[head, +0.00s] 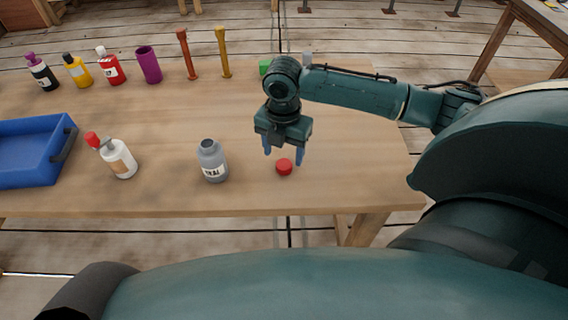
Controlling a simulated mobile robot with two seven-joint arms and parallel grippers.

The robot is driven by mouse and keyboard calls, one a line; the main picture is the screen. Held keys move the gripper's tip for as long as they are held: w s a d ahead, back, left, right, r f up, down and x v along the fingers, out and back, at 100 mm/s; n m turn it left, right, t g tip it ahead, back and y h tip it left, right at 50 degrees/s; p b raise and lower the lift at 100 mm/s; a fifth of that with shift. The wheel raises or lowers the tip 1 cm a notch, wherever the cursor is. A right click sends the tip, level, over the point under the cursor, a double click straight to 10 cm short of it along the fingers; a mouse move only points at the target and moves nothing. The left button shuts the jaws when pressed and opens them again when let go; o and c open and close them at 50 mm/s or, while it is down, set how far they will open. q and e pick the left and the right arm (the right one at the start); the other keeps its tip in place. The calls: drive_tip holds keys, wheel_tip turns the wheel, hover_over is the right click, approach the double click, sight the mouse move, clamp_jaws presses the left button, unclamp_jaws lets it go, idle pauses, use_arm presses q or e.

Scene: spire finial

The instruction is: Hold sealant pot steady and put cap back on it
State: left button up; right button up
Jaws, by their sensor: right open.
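The sealant pot (212,162) is a small grey bottle with a pale label and an open dark mouth. It stands upright near the table's front edge. A red cap (284,167) lies on the table to the right of the pot, apart from it. My right gripper (284,152) points down over the red cap, with its two blue fingers spread to either side of it. It is open, and I cannot tell whether the fingers touch the cap. My left gripper is not in view.
A white bottle with a red top (120,160) stands left of the pot. A blue tray (30,150) is at the far left. Several bottles, a purple cylinder (148,65) and two upright posts (186,55) line the back. A green object (265,67) sits behind my right arm. The table's middle is clear.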

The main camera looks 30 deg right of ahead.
drive_tip(key=f, duration=0.4)
drive_tip(key=shift+w+d+f, duration=0.15)
drive_tip(key=shift+d+f, duration=0.05)
drive_tip(key=c, duration=1)
